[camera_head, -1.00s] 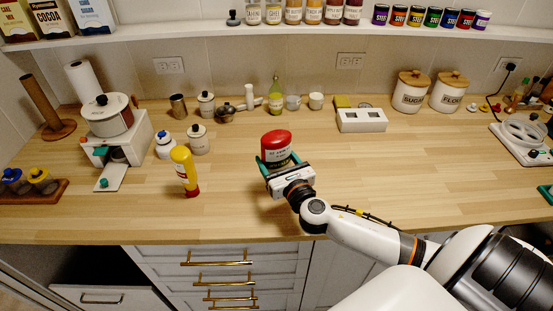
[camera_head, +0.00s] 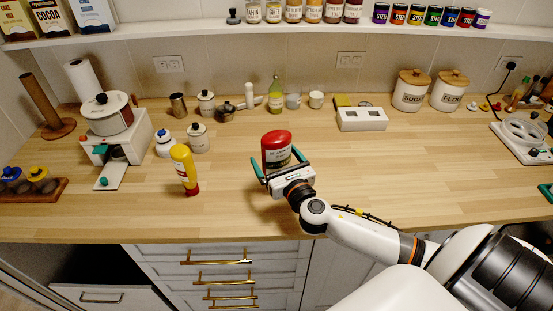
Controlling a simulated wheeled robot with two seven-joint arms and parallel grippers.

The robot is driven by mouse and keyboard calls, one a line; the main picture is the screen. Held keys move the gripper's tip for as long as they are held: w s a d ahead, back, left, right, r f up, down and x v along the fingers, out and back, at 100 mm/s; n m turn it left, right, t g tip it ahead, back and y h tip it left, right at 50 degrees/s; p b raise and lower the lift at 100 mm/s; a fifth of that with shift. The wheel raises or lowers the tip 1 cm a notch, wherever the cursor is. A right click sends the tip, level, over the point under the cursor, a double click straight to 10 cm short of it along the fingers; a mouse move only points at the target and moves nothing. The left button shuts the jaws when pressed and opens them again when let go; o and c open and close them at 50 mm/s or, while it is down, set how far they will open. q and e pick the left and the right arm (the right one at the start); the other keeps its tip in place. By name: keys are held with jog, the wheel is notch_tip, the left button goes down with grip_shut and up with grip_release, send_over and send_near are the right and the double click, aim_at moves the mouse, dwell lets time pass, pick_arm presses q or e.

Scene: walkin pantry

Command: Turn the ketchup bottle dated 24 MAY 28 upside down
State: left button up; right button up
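The label print is too small to read for certain. Its lower part is partly hidden by my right gripper, so I cannot tell where its cap is. My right gripper (camera_head: 282,168) comes from the right and front. Its green fingers are spread wide on either side of the bottle, with a gap visible. A yellow bottle (camera_head: 183,167) with its red cap down stands farther left. My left gripper is not in view.
A white appliance with a pot (camera_head: 112,150), small jars and a paper roll stand at the left. The counter right of the bottle is clear.

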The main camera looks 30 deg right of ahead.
jog(key=shift+f, duration=0.15)
jog(key=shift+s, duration=0.3)
jog(key=s+a+b, duration=0.1)
jog(key=s+b, duration=0.1)
jog(key=s, duration=0.9)
jog(key=shift+s+a+b, duration=0.15)
jog(key=shift+a+b, duration=0.2)
jog(key=shift+a, duration=0.05)
